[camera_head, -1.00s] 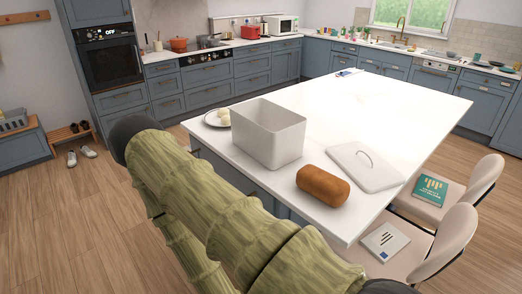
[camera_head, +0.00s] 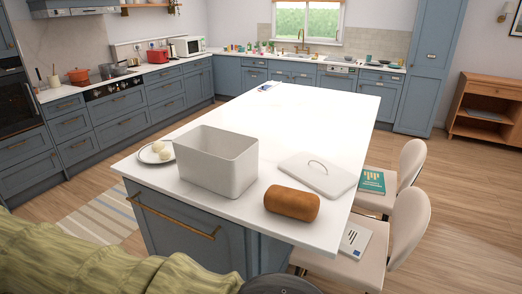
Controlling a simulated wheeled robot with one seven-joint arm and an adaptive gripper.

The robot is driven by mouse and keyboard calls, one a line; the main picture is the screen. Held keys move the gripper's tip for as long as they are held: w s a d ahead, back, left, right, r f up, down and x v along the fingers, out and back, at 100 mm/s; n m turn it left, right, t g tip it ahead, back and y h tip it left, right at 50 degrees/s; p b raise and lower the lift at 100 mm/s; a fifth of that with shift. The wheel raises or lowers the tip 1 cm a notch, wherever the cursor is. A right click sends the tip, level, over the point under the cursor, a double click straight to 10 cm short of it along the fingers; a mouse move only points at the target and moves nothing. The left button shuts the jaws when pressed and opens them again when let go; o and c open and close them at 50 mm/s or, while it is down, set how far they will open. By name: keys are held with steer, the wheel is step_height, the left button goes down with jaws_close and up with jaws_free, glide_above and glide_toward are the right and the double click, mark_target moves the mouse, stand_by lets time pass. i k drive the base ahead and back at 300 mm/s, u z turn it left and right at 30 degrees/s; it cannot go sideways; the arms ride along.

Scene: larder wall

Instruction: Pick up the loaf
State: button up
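The loaf (camera_head: 292,203) is a brown, rounded cylinder lying on the white island top near its front right corner. It lies in front of a white lid with a handle (camera_head: 317,175) and to the right of an open white bin (camera_head: 216,163). It touches neither as far as I can see. My arm, in a green ribbed sleeve, crosses the lower left of the picture. My gripper is outside the picture.
A plate (camera_head: 148,158) with pale round items stands left of the bin. Two chairs (camera_head: 409,226) stand at the island's right side, one with a book (camera_head: 372,181), one with a booklet (camera_head: 355,240). The far part of the island top (camera_head: 300,115) is mostly clear.

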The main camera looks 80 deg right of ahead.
mark_target(304, 206)
steer(key=i, duration=0.95)
steer(key=z, duration=1.8)
